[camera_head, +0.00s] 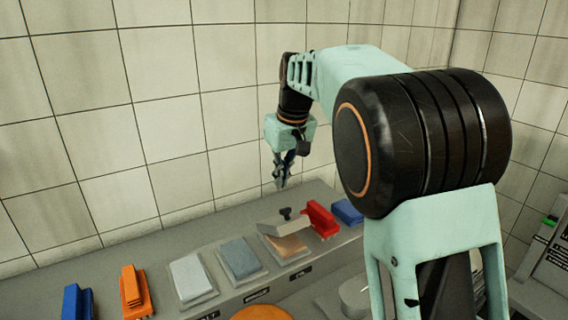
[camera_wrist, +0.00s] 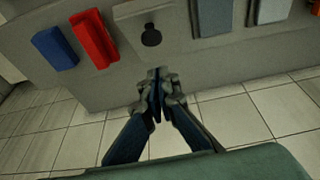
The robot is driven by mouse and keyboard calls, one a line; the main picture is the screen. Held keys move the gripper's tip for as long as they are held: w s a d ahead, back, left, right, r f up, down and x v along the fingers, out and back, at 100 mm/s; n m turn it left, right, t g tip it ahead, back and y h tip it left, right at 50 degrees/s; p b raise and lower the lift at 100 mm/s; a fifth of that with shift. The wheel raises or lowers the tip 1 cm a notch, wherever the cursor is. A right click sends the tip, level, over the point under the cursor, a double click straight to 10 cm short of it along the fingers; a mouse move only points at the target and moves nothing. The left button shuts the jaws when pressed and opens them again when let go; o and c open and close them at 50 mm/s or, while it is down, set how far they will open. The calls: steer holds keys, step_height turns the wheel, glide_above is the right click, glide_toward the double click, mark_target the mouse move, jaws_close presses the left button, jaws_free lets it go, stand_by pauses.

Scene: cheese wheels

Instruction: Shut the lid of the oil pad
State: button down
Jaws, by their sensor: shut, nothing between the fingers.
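The oil pad (camera_head: 287,249) is a tan block in a grey holder on the shelf, with a dark label on the front below it. Its grey lid (camera_head: 280,226) stands open, tilted up at the back of the pad. A black knob (camera_head: 285,213) sticks up from the lid and also shows in the wrist view (camera_wrist: 151,36). In the wrist view the grey lid (camera_wrist: 130,12) is partly cut off by the top edge. My gripper (camera_head: 281,186) is shut and empty, above and behind the lid, apart from the knob. Its fingertips (camera_wrist: 158,74) also show in the wrist view.
A red block (camera_head: 320,219) and a blue block (camera_head: 347,211) stand right of the oil pad. A blue-grey pad (camera_head: 240,258) and a light grey pad (camera_head: 191,278) are left. Orange (camera_head: 134,289) and blue (camera_head: 74,302) blocks stand farther left. A tiled wall (camera_head: 165,150) rises behind.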

mark_target(285, 209)
steer(key=f, duration=0.3)
steer(key=shift+s+d+f, duration=0.2)
steer(key=shift+s+f, duration=0.05)
steer(key=shift+f, duration=0.1)
steer(key=shift+s+d+f, duration=0.15)
steer(key=shift+f, duration=0.2)
steer(key=shift+s+d+f, duration=0.1)
steer(key=shift+f, duration=0.25)
steer(key=shift+f+b, duration=0.15)
steer(key=shift+b, duration=0.2)
